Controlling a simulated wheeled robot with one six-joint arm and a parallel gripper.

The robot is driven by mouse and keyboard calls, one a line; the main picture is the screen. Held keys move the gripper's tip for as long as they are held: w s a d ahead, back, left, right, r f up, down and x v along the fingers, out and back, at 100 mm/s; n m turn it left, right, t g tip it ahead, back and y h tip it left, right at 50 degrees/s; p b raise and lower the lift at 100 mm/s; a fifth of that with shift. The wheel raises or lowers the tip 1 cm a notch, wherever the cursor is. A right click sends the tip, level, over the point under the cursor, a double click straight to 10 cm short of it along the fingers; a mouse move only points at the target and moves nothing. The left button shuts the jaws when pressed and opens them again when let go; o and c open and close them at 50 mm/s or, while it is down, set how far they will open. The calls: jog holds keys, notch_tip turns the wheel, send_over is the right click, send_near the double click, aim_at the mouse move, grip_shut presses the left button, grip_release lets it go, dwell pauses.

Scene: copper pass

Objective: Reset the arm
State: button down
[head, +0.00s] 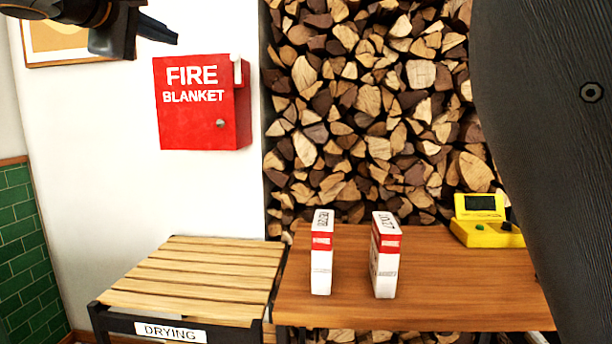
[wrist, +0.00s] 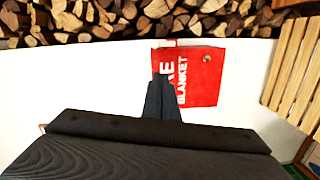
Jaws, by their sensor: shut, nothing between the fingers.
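My gripper (head: 160,32) is at the upper left of the head view, in front of the white wall and above the left part of the red fire blanket box. In the wrist view my gripper (wrist: 162,82) points toward the box, its fingers together with nothing between them. The red fire blanket box (head: 200,103) hangs on the wall; it also shows in the wrist view (wrist: 203,78). I cannot tell how far the fingertips are from the box. My arm link covers the right side of the head view.
A wooden table (head: 450,290) carries two white and red cartons (head: 321,265) (head: 385,262) and a yellow device (head: 485,232). A slatted rack (head: 200,275) labelled DRYING stands to its left. Stacked firewood (head: 370,100) fills the back. A framed picture (head: 60,45) hangs behind my gripper.

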jog(key=w+d+f+m+g+p, duration=0.1)
jog(key=d+f+g+p, duration=0.15)
jog(key=d+f, duration=0.65)
jog(key=w+d+f+m+g+h+p, duration=0.1)
jog(key=d+f+g, duration=0.3)
jog(key=d+f, duration=0.5)
jog(key=d+f+m+g+p, duration=0.1)
jog(key=d+f+g+p, duration=0.15)
jog(key=d+f, duration=0.65)
jog(key=s+d+f+m+g+p, duration=0.2)
jog(key=s+d+f+m+g, duration=0.25)
jog(key=s+d+f, duration=0.55)
jog(key=s+d+f+m+g+y+p, duration=0.1)
jog(key=s+d+f+m+g+y, duration=0.1)
jog(key=s, duration=0.6)
jog(key=s+d+f+m+g+y+p, duration=0.1)
jog(key=s+d+f+m, duration=0.3)
jog(key=s, duration=0.5)
notch_tip(320, 180, down, 4)
jog(key=d+p, duration=0.1)
jog(key=d, duration=0.1)
jog(key=shift+s+d+m+g+y, duration=0.2)
jog(key=shift+d+m+g+y, duration=0.15)
jog(key=shift+y, duration=0.05)
jog(key=shift+r, duration=0.1)
